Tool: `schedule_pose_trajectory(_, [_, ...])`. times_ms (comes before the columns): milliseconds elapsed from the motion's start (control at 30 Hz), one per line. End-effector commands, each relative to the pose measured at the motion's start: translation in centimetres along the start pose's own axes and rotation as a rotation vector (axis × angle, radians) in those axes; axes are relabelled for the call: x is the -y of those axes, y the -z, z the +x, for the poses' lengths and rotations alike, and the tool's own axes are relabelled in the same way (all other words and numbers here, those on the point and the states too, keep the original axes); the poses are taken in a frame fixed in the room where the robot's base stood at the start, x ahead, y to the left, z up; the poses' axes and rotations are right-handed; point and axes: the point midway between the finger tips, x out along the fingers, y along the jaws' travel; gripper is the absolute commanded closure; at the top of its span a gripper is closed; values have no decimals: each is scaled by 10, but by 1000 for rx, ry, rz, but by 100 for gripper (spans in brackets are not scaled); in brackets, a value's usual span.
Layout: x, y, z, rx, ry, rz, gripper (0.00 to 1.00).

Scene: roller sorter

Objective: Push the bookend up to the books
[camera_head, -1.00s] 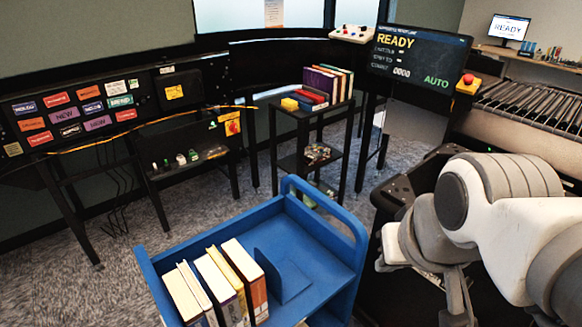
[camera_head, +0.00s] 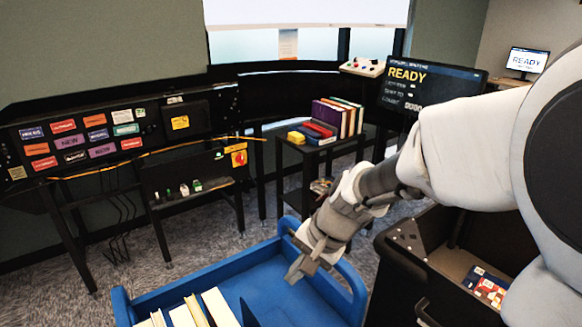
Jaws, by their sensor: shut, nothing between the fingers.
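A row of books (camera_head: 200,310) with pale page edges stands in the blue cart (camera_head: 262,268), cut off by the bottom of the view. The dark blue bookend (camera_head: 249,315) stands just right of the last book, mostly below the frame. I cannot tell whether it touches that book. My gripper (camera_head: 296,271) is shut and empty. It points down over the right part of the cart, up and to the right of the bookend and apart from it in the picture.
A small black stand (camera_head: 296,143) behind the cart bears more books (camera_head: 337,117). A dark bin (camera_head: 455,263) with a few items stands right of the cart. Sorter panels (camera_head: 85,140) line the left back. The cart floor right of the bookend is clear.

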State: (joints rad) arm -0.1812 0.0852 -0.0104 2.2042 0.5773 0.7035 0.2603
Motion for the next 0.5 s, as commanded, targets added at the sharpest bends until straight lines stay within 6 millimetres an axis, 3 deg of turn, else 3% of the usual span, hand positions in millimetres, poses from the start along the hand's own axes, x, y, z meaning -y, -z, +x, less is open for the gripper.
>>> schedule_pose_trajectory(100, [9, 5, 44, 56, -2, 112, 100])
schedule_pose_trajectory(300, [16, 10, 107, 116, -14, 285, 100])
schedule_pose_trajectory(500, [17, 10, 141, 139, -24, 378, 100])
